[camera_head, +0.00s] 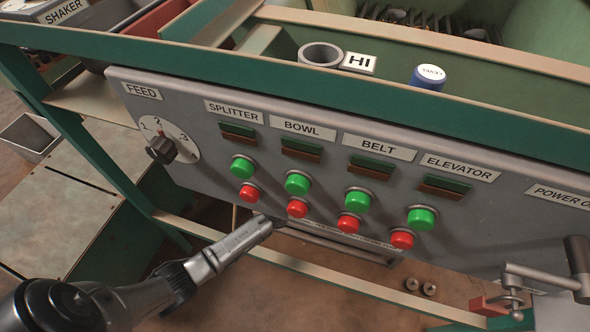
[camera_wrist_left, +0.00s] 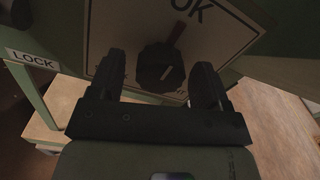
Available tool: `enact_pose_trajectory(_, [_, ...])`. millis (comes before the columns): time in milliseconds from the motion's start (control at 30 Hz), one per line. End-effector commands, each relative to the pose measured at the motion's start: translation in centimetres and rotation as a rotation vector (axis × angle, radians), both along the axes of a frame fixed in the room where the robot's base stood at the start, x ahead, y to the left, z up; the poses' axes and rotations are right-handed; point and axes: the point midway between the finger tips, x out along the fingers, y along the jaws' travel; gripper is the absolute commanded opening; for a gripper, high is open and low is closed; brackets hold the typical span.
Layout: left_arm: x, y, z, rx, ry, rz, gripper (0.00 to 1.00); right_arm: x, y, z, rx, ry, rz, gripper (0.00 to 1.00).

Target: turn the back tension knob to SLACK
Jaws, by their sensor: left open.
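A dark, many-sided knob (camera_wrist_left: 160,68) sits on a pale plate (camera_wrist_left: 113,22) in the left wrist view. A red mark runs from the knob toward the letters "OK" at the plate's top. My right gripper is in neither view.
The grey control panel (camera_head: 330,246) carries a FEED dial (camera_head: 162,150) and rows of green and red buttons. A LOCK label (camera_wrist_left: 32,59) is on a green frame left of the plate. A crank handle (camera_head: 545,278) stands at the right. A grey ring (camera_head: 320,54) and blue cap (camera_head: 428,76) are above.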

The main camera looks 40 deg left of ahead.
Motion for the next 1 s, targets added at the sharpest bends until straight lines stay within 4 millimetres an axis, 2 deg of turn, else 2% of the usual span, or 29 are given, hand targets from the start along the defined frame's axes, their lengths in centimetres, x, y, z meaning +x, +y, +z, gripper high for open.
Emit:
enact_pose_trajectory(100, [0.00, 0.00, 0.02, 0.000, 0.000, 0.000, 0.69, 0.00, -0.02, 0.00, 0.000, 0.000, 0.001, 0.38])
enact_pose_trajectory(600, [-0.03, -0.02, 0.01, 0.000, 0.000, 0.000, 0.21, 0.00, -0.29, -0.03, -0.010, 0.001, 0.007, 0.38])
enact_pose_trajectory(833, [-0.02, -0.02, -0.05, -0.024, -0.010, 0.000, 0.21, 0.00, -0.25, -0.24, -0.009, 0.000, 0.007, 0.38])
enact_pose_trajectory(1000, [-0.02, -0.06, -0.13, -0.102, -0.041, -0.001, 0.22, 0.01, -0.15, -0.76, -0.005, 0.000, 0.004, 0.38])
